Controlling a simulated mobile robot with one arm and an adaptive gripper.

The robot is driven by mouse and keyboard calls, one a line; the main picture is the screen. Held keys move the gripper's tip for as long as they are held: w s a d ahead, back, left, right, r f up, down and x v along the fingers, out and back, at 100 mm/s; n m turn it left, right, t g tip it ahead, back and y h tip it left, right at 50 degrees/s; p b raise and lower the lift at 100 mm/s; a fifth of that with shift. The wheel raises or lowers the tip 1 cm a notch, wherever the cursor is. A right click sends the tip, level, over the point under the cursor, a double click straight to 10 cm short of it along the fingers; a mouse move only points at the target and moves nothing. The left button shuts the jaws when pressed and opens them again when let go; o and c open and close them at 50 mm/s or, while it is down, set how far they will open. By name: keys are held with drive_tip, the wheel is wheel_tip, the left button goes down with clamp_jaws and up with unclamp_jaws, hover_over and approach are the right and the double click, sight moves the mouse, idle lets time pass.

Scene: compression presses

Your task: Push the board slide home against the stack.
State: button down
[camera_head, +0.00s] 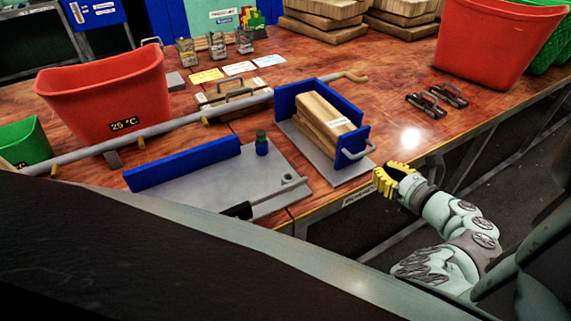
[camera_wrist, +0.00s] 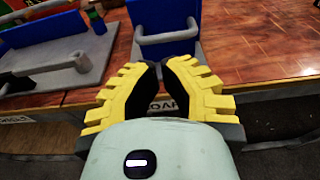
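The board slide is a blue upright plate (camera_head: 352,146) with a grey bar handle (camera_head: 359,151) on its near face. It stands on a grey base at the table's front edge. The stack of wooden boards (camera_head: 318,117) lies behind it, with a white label, against a blue back plate (camera_head: 292,95). I cannot tell whether slide and stack touch. In the wrist view the slide (camera_wrist: 164,17) and handle (camera_wrist: 166,37) are straight ahead. My gripper (camera_head: 381,168), with yellow ribbed fingers, is empty in front of the handle and apart from it; its fingertips (camera_wrist: 160,66) look drawn together.
A second grey plate (camera_head: 225,178) with a blue wall and a small green-capped bottle (camera_head: 262,143) lies to the left. A long grey bar (camera_head: 180,122) runs behind it. Red bins (camera_head: 105,95) stand left and back right (camera_head: 497,40). Black clamps (camera_head: 438,98) lie on clear table at right.

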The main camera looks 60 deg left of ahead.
sight(351, 150)
drive_tip(key=shift+x, duration=2.85)
drive_tip(key=shift+a, duration=0.1)
drive_tip(key=shift+a, duration=0.2)
drive_tip(key=shift+r+b+x, duration=0.15)
drive_tip(key=shift+b+x, duration=0.05)
drive_tip(key=shift+x, duration=0.5)
drive_tip(key=shift+r+b+x, duration=0.1)
drive_tip(key=shift+b+x, duration=0.05)
drive_tip(key=shift+x, duration=0.55)
